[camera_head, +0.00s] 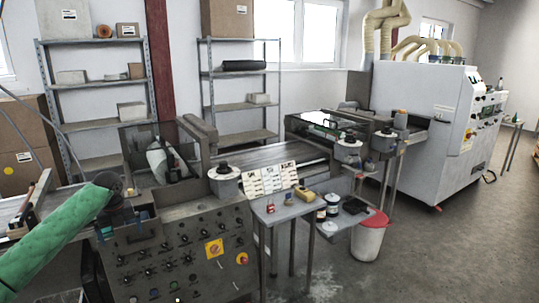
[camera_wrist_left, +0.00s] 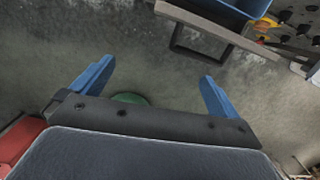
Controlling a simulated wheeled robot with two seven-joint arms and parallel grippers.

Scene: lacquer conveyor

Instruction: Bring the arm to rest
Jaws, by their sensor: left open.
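My left arm, in a green sleeve, comes in from the left in the head view. Its dark gripper (camera_head: 122,214) is in front of the control panel of the near machine, partly lost against it. In the left wrist view the two blue fingers of this gripper (camera_wrist_left: 157,72) stand wide apart with nothing between them. My right arm and gripper are not in view.
The near machine's control panel (camera_head: 185,255) is close to my left gripper. A small table (camera_head: 282,213) and a white bin with a red lid (camera_head: 368,241) stand to the right. In the left wrist view a blue container (camera_wrist_left: 243,7) shows at the top. Open floor lies right.

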